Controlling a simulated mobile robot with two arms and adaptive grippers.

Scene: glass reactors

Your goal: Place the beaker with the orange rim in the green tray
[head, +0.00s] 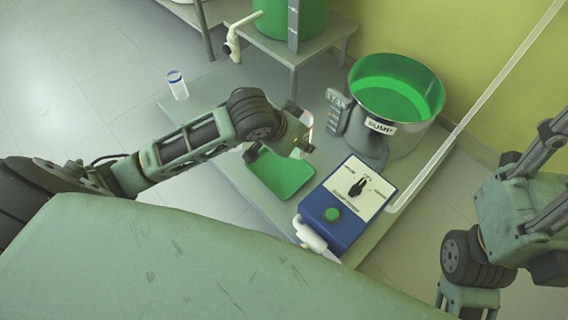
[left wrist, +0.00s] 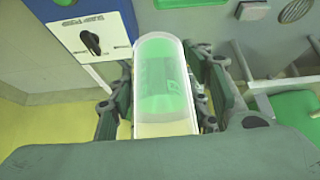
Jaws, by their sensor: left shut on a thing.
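My left gripper (head: 296,143) is shut on a clear beaker (left wrist: 165,85), held between its fingers in the left wrist view. In the head view the beaker (head: 306,120) is mostly hidden by the gripper, and its rim colour cannot be made out. The green tray (head: 283,178) lies flat on the grey platform, just below and left of the gripper in the picture. A second clear beaker (head: 178,86) with a blue rim stands upright at the platform's far left.
A blue control box (head: 335,212) with a dial and green button stands right of the tray. A steel sump vessel (head: 405,137) with green liquid stands behind it. A green tank (head: 270,20) rests on a stand at the back. The platform left of the tray is clear.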

